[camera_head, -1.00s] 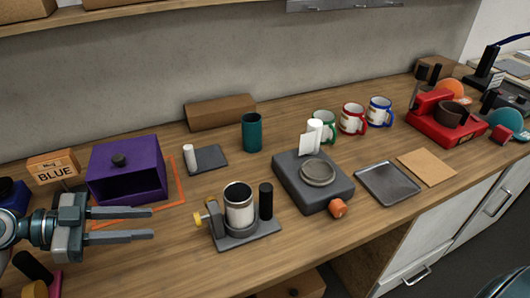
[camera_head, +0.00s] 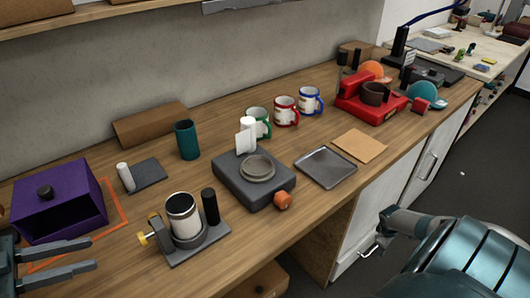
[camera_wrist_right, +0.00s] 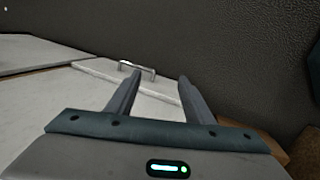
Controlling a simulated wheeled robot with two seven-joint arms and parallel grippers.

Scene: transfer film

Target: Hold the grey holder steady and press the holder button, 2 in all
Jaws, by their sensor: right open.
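The grey holder (camera_head: 213,247) stands at the front of the wooden counter. A silver-white cup with a dark rim (camera_head: 183,215) sits upright in its ring. A yellow knob (camera_head: 142,239) sticks out on its left side and a black post (camera_head: 210,206) rises at its right. I cannot tell which part is the button. My left gripper (camera_head: 92,254) is at the left edge, left of the holder and apart from it, fingers spread and empty. My right gripper (camera_wrist_right: 160,95) is open and empty in the right wrist view, with grey cabinet fronts beyond it.
Behind the holder are a purple box (camera_head: 92,204), a teal cup (camera_head: 187,140) and a grey device (camera_head: 226,180) with an orange knob (camera_head: 283,201). A grey tray (camera_head: 325,181), several mugs and a red machine (camera_head: 362,109) stand rightward. My right arm fills the lower right.

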